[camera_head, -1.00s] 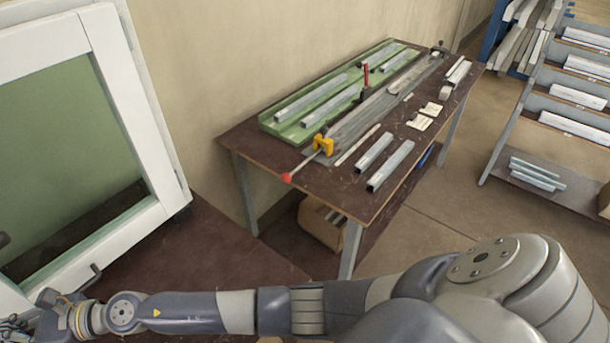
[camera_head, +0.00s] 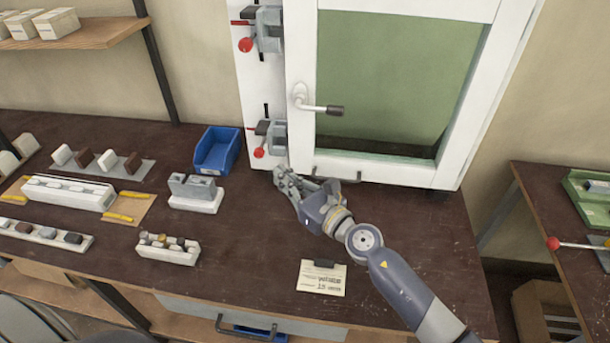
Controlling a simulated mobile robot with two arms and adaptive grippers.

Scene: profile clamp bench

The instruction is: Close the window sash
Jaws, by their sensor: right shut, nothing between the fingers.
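The window sash (camera_head: 302,55) has a white frame around a green pane and stands in the white window frame (camera_head: 505,75) at the back of the brown bench. Its grey lever handle (camera_head: 320,107) has a dark grip pointing right. I cannot tell whether a gap remains between sash and frame. My right gripper (camera_head: 283,180) is shut and empty, low at the sash's lower left corner, close to the bottom edge. I cannot tell whether it touches the sash. My left gripper is out of view.
Grey clamps with red knobs (camera_head: 268,138) sit on the white upright left of the sash. A blue bin (camera_head: 217,150), a grey block on a white base (camera_head: 196,193) and a paper card (camera_head: 322,278) lie on the bench.

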